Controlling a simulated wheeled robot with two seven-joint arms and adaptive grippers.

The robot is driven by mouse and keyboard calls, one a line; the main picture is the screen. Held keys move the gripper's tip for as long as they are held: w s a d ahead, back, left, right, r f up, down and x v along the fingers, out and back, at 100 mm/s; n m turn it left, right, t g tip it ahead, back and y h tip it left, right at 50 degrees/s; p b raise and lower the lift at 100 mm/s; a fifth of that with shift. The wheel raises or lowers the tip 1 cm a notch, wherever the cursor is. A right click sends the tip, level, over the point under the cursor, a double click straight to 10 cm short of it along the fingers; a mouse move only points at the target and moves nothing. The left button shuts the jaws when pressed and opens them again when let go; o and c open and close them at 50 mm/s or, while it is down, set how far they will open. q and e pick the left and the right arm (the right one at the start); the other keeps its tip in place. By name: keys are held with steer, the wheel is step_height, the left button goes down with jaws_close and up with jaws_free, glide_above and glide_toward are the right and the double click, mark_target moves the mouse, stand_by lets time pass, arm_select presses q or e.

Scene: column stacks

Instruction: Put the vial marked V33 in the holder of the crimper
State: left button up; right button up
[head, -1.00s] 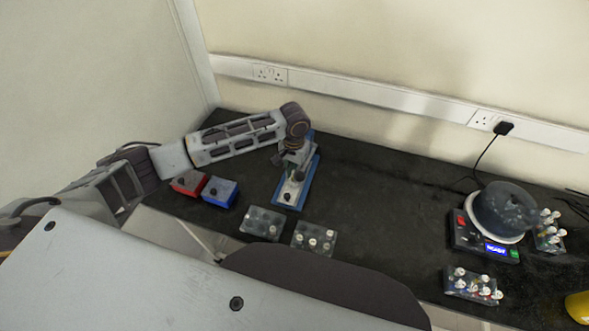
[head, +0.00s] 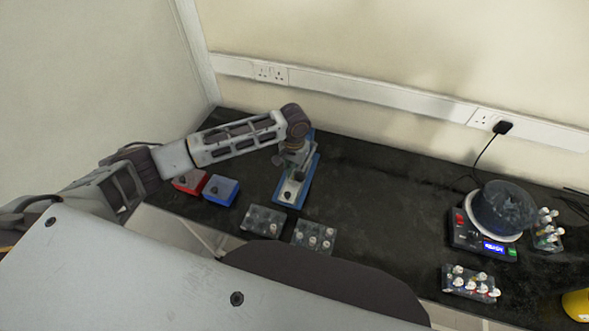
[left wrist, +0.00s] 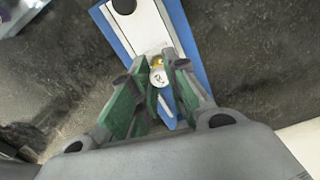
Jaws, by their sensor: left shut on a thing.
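The crimper (head: 290,192) has a blue base with a pale plate and stands left of centre on the dark bench. It also shows in the left wrist view (left wrist: 200,52). My left gripper (head: 282,160) is over the crimper, pointing down, and hides part of it. In the left wrist view its green-padded fingers (left wrist: 157,88) are shut on a small vial (left wrist: 158,78), seen from above by its pale cap. The mark on the cap is too small to read. I cannot tell whether the vial touches the holder. My right gripper is not in view.
A red box (head: 187,181) and a blue box (head: 221,190) stand left of the crimper. Two vial racks (head: 262,222) (head: 314,237) are in front of it. On the right are a round device with a display (head: 482,243) and two more racks (head: 470,284) (head: 547,232). The bench's middle is clear.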

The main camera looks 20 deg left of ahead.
arm_select(q)
steer(key=shift+f+p, duration=0.3)
steer(key=shift+f, duration=0.25)
stand_by(0.4)
steer(key=o, duration=1.2)
steer(key=shift+d, duration=0.1)
steer(key=shift+c, duration=0.2)
steer(key=shift+r+p, duration=1.05)
steer(key=shift+p, duration=0.4)
steer(key=shift+w+r+p, duration=0.1)
steer(key=shift+r+p, duration=1.1)
steer(key=shift+p, duration=0.2)
steer(key=shift+d+r, duration=0.15)
steer(key=shift+r, duration=0.45)
steer(key=shift+c, duration=0.3)
steer(key=shift+r, duration=0.35)
steer(key=shift+c, duration=0.9)
